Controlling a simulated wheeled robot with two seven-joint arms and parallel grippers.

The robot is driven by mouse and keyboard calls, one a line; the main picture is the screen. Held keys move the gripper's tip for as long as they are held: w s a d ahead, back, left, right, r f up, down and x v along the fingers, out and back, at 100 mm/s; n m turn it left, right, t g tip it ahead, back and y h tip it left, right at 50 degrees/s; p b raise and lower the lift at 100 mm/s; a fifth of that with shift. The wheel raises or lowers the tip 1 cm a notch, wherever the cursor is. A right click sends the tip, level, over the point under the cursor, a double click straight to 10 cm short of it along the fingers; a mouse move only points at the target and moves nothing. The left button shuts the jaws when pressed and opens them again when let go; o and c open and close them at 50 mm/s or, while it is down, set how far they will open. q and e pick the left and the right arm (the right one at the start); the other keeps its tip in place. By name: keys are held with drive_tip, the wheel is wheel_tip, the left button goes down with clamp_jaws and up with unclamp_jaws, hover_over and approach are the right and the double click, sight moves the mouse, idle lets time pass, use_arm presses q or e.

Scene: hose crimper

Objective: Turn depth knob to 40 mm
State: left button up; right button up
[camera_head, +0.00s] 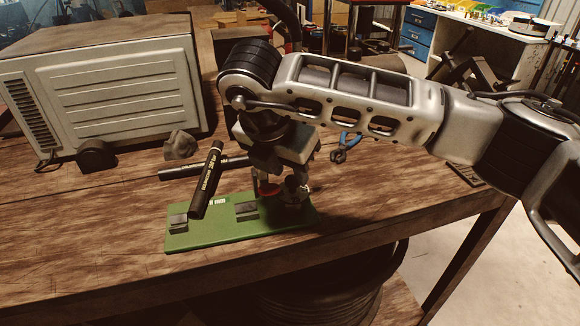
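The hose crimper has a green base plate (195,237) lying on the wooden bench, with dark metal blocks (246,210) on top. A black cylindrical handle (208,180) with yellowish lettering leans up over its left part. A small white marked label (217,201) sits behind the plate's middle. My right gripper (282,188) points down at the plate's right end. A red part (268,188) shows beside its fingers, and a dark metal part (296,190) is at its right. The depth knob cannot be clearly made out; the gripper covers that end. Whether the fingers grip anything is unclear. My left gripper is out of view.
A beige metal cabinet (125,80) stands at the back left of the bench (90,250). A grey lump (180,145) and blue-handled pliers (345,146) lie behind the crimper. The bench's left front is clear. Its right edge is near the crimper.

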drive_tip(key=shift+x, duration=0.75)
drive_tip(key=shift+f, duration=0.2)
drive_tip(key=shift+c, duration=0.3)
